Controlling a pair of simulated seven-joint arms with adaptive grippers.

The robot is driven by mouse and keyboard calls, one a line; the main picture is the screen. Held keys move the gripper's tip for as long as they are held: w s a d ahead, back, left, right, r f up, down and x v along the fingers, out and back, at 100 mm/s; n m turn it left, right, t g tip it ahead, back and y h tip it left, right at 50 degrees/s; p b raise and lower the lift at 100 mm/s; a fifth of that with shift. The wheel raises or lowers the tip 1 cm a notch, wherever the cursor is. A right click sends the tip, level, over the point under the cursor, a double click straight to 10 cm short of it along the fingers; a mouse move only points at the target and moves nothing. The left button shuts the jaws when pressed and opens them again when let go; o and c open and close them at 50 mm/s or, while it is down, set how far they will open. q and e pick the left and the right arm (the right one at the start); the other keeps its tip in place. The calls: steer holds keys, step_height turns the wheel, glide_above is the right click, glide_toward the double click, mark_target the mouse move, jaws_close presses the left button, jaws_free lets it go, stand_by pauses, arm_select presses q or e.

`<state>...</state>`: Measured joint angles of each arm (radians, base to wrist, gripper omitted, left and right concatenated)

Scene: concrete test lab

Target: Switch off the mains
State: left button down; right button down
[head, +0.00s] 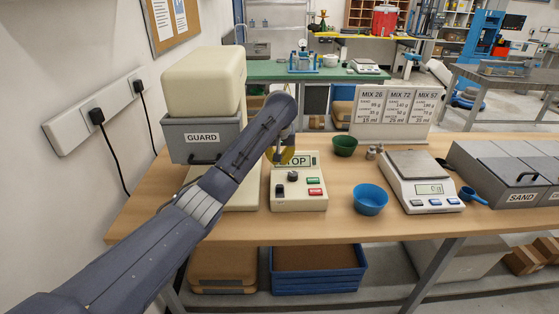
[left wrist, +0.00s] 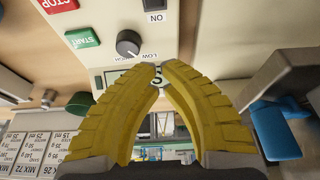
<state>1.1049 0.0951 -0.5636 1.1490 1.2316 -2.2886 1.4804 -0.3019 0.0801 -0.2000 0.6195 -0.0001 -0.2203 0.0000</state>
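The control box (head: 298,204) stands on the bench below the cream machine. Its display (head: 301,160) reads "OP", with the left part hidden by my gripper. Its face has a dark knob (head: 293,176), a green START button (head: 313,180), a red STOP button (head: 315,191) and a black rocker switch (head: 279,190). In the left wrist view the switch (left wrist: 157,4) is cut off at the top edge, beside an ON label. My left gripper (head: 281,155) has yellow fingers, tips together (left wrist: 160,66) in front of the display, and holds nothing. My right gripper is not in view.
The machine's grey GUARD box (head: 203,139) stands left of the control box. A blue bowl (head: 370,199), a green bowl (head: 345,146) and a scale (head: 420,180) stand to the right. A wall socket strip (head: 97,112) holds two black plugs.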

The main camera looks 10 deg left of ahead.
mark_target(279, 182)
arm_select(q)
steer(key=x, duration=0.8)
steer(key=shift+s, duration=0.1)
steer(key=shift+s+d+r, duration=0.1)
steer(key=shift+s+d, duration=0.1)
steer(key=shift+s, duration=0.75)
steer(key=shift+s+d, duration=0.15)
steer(key=shift+s, duration=0.8)
steer(key=shift+s+d, duration=0.1)
